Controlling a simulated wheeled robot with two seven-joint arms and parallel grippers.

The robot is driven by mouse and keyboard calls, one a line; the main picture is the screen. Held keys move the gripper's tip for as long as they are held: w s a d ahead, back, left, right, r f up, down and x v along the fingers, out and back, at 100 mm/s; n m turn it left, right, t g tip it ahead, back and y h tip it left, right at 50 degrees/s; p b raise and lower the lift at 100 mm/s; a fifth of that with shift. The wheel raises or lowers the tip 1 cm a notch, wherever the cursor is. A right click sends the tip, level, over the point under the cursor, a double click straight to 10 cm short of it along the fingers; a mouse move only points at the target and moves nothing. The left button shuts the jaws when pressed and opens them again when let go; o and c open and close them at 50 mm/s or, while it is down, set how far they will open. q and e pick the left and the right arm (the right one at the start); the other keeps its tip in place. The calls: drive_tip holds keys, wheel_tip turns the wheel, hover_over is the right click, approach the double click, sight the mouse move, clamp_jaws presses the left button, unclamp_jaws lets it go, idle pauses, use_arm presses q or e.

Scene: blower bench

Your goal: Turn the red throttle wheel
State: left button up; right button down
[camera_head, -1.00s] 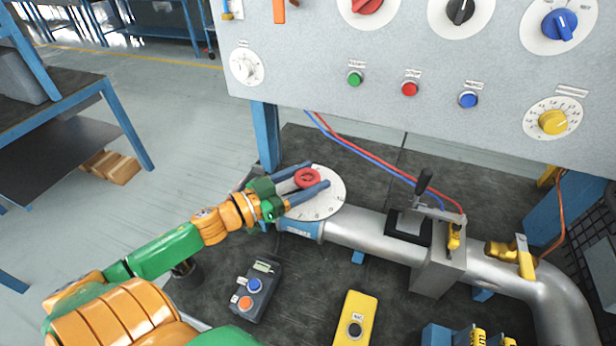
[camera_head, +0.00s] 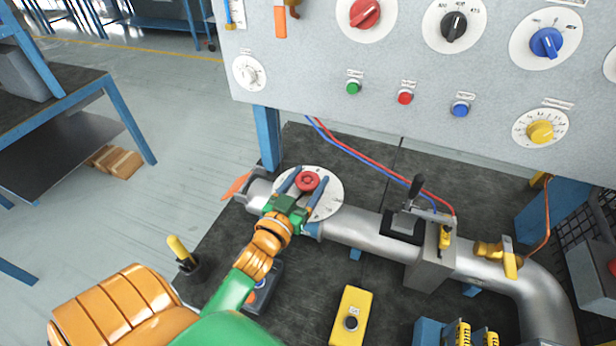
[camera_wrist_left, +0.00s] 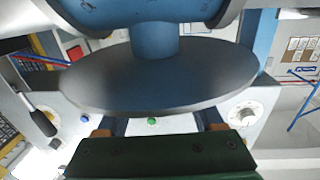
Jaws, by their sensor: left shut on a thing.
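The red throttle wheel (camera_head: 307,181) sits over a round white dial plate (camera_head: 331,192) on the silver pipe. My left gripper (camera_head: 306,184) reaches it from below in the head view, with one blue-grey finger on each side of the wheel, shut on it. In the left wrist view the dark underside of a round plate (camera_wrist_left: 160,78) on a blue stem covers the middle. The gripper's green body (camera_wrist_left: 160,155) lies below it and the finger ends are hidden. The wheel does not show there. My right gripper is not in view.
A silver pipe (camera_head: 362,233) runs right past a clamp with a black-handled lever (camera_head: 412,193). An orange lever (camera_head: 237,186) and a yellow-topped stick (camera_head: 180,249) stand left. A yellow box (camera_head: 351,312) lies in front. The control panel (camera_head: 300,65) rises behind.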

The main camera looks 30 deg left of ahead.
use_arm(q)
drive_tip(key=shift+n+y, duration=0.8)
drive_tip(key=shift+y, duration=0.4)
drive_tip(key=shift+g+y+b, duration=0.3)
drive_tip(key=o, duration=1.4)
